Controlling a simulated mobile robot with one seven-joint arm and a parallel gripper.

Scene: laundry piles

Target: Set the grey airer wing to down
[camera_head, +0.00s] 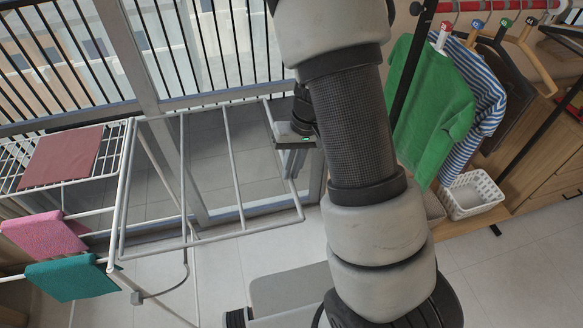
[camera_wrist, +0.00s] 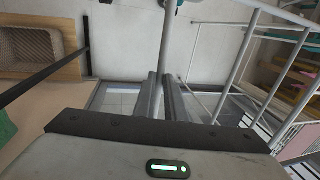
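The grey airer wing (camera_head: 233,175) is an open frame of thin bars. In the head view it stands out to the right from the airer (camera_head: 112,217), its outer bar at the right end; I cannot tell its exact tilt. My gripper (camera_head: 291,162) is at this outer bar, about midway along it. In the wrist view a grey bar (camera_wrist: 165,45) runs down between the two fingers of my gripper (camera_wrist: 162,88). The gap is about the bar's width, and the fingers look shut on it. The contact itself is partly hidden by the fingers.
A brown-red cloth (camera_head: 62,157), a pink cloth (camera_head: 45,234) and a teal cloth (camera_head: 72,277) lie on the airer at left. A rail with a green garment (camera_head: 432,105) and a white basket (camera_head: 472,196) are at right. Windows and railings stand behind. Floor below the wing looks clear.

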